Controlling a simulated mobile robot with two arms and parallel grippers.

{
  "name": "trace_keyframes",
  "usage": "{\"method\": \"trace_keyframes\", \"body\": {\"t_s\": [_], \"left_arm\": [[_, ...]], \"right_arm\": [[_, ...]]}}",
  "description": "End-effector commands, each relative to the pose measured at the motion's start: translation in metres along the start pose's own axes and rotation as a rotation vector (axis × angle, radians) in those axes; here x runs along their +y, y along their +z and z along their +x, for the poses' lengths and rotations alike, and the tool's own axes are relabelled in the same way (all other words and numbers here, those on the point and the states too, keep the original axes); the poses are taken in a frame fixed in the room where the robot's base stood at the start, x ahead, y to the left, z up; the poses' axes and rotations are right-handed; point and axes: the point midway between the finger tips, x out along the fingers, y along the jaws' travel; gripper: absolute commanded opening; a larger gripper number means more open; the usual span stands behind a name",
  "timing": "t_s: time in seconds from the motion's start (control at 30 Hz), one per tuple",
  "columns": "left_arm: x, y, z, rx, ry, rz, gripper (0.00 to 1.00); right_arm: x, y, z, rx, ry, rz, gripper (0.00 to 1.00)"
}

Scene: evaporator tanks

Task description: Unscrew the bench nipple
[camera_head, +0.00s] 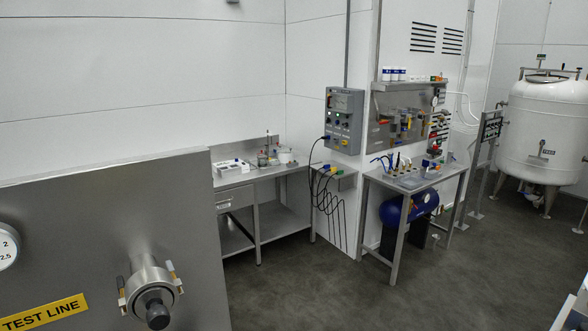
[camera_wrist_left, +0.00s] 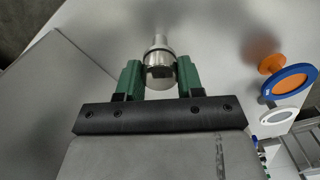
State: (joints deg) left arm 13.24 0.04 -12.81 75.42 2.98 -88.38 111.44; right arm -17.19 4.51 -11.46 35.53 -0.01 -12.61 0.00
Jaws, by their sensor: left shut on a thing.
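In the left wrist view, the bench nipple (camera_wrist_left: 160,68) is a shiny steel piece with a rounded near end and a narrower neck behind it. My left gripper (camera_wrist_left: 159,76) has its two green fingers on either side of the rounded end, shut on it. The fingers hide part of its sides. What the far end of the neck joins is not clear. Neither gripper can be made out in the head view.
The wrist view shows an orange disc (camera_wrist_left: 272,63) and a blue ring (camera_wrist_left: 289,82) to the right. In the head view, a steel test line panel (camera_head: 80,235) with a round fitting (camera_head: 150,282) fills the lower left. A workbench (camera_head: 420,181) stands beyond; the floor between is clear.

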Motion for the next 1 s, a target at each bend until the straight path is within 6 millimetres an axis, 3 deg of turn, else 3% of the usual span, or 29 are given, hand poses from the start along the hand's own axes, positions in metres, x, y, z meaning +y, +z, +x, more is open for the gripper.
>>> {"method": "trace_keyframes", "body": {"t_s": [0.07,0.1,0.17,0.47,0.7,1.0], "left_arm": [[0.0007,-0.0006,-0.0004,0.001,0.002,0.001,0.00],[0.0007,-0.0006,-0.0004,0.001,0.002,0.002,0.42],[0.0006,-0.0006,-0.0004,0.001,0.002,0.002,0.48],[0.0004,-0.0002,-0.0001,0.001,0.001,0.038,0.48],[0.0005,0.0000,0.0000,0.002,0.001,0.346,0.48],[0.0006,0.0003,0.0000,0.001,0.001,0.558,0.48]], "right_arm": [[0.0001,0.0001,0.0000,0.000,0.000,0.000,0.73],[0.0001,0.0001,0.0000,0.000,0.000,0.000,0.73],[0.0001,0.0001,0.0000,0.000,0.000,0.000,0.73],[0.0002,0.0001,0.0000,0.000,0.000,0.000,0.73],[0.0003,0.0002,0.0000,0.000,0.000,0.000,0.73],[0.0005,0.0002,0.0000,0.000,0.001,0.000,0.73]]}}
